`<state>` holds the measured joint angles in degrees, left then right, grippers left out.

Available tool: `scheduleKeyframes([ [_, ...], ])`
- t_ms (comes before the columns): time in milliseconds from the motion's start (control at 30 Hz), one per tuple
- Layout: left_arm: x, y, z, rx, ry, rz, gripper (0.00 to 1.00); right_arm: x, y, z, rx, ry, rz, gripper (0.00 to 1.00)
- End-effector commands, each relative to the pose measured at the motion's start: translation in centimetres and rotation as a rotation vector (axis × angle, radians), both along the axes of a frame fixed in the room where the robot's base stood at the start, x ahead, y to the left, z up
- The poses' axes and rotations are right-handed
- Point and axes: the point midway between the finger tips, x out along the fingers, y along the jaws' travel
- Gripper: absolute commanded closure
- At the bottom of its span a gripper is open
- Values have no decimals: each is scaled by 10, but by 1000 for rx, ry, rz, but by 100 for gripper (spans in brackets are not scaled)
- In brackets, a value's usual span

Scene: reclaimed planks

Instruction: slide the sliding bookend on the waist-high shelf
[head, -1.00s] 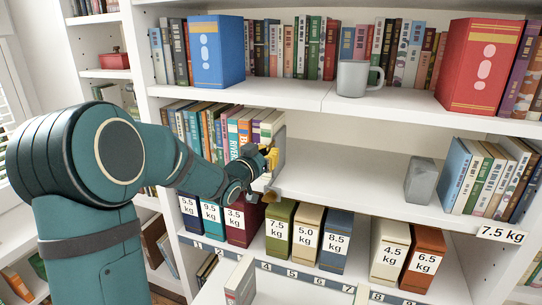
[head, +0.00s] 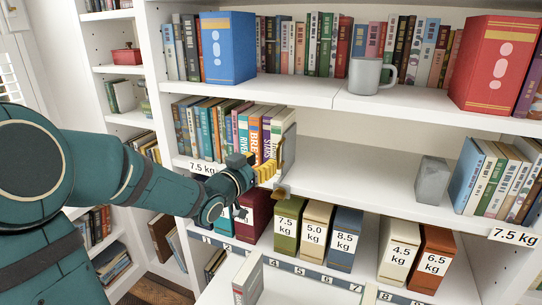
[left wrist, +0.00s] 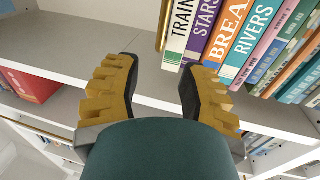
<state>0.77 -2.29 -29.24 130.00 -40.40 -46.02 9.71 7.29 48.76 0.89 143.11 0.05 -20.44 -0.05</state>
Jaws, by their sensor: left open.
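The sliding bookend (head: 288,143) is a grey upright plate at the right end of the left book row on the waist-high shelf (head: 345,180). A brass-coloured bar runs along its near edge. My left gripper (head: 266,171) has yellow fingers and is open at the shelf's front edge, just left of and below that bar. In the left wrist view, the open fingers (left wrist: 160,88) have nothing between them. The brass bar (left wrist: 164,24) shows beyond them, beside the book spines. Whether a finger touches the bookend I cannot tell. My right gripper is not in view.
The left book row (head: 225,130) stands against the bookend. A grey stone-like block (head: 432,180) and leaning books (head: 490,178) are at the right. The shelf between is clear. A grey mug (head: 370,75) is above, and weight-labelled boxes (head: 316,230) stand below.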

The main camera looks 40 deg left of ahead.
Motion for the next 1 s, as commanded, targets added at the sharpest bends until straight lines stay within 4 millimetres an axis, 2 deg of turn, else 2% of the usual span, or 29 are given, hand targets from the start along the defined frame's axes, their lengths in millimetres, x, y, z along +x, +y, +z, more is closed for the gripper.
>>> scheduleKeyframes([
  [100,-18,0,1,0,-2,1,59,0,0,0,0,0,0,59],
  [300,-32,-1,0,1,0,0,59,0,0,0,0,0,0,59],
  [867,-33,-2,0,1,0,-1,59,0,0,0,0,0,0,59],
  [1000,-27,-9,-13,-10,36,-8,59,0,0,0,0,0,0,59],
])
